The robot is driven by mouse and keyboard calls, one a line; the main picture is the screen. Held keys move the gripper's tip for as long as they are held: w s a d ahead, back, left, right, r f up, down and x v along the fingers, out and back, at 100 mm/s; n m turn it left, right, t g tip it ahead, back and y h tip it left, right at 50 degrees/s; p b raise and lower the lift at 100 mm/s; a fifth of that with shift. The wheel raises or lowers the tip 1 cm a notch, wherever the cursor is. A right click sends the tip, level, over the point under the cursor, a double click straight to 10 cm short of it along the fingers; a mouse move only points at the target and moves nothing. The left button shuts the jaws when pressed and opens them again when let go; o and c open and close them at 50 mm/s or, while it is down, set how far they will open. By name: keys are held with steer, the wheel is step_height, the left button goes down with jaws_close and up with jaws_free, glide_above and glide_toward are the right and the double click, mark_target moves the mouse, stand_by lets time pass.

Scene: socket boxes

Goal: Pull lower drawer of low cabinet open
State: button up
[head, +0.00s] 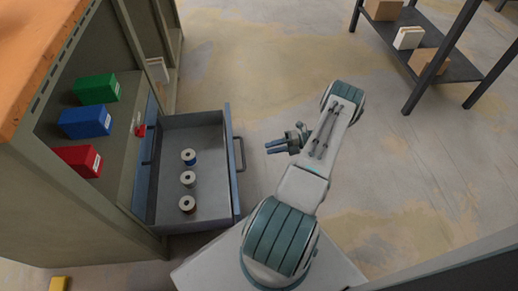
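The low cabinet (82,209) stands at the left in the head view. A drawer with a blue front and grey inside (212,207) stands pulled well out from it, near the floor. Its bar handle (240,155) is on the outer face of the front. Another blue front with a handle (149,150) shows above the drawer's inner end and looks closed. My gripper (268,147) is to the right of the drawer handle, pointing left, apart from it and holding nothing visible. The gap between its fingers is too small to judge.
Several spools (188,178) stand in the drawer. Green (96,89), blue (85,121) and red (78,160) boxes sit on the cabinet's shelf. A dark rack (452,68) with boxes stands at the upper right. The floor between is clear.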

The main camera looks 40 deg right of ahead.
steer(key=v, duration=0.2)
steer(key=shift+s+d+r, duration=0.1)
steer(key=shift+s+d, duration=0.1)
steer(key=shift+d, duration=0.15)
stand_by(0.4)
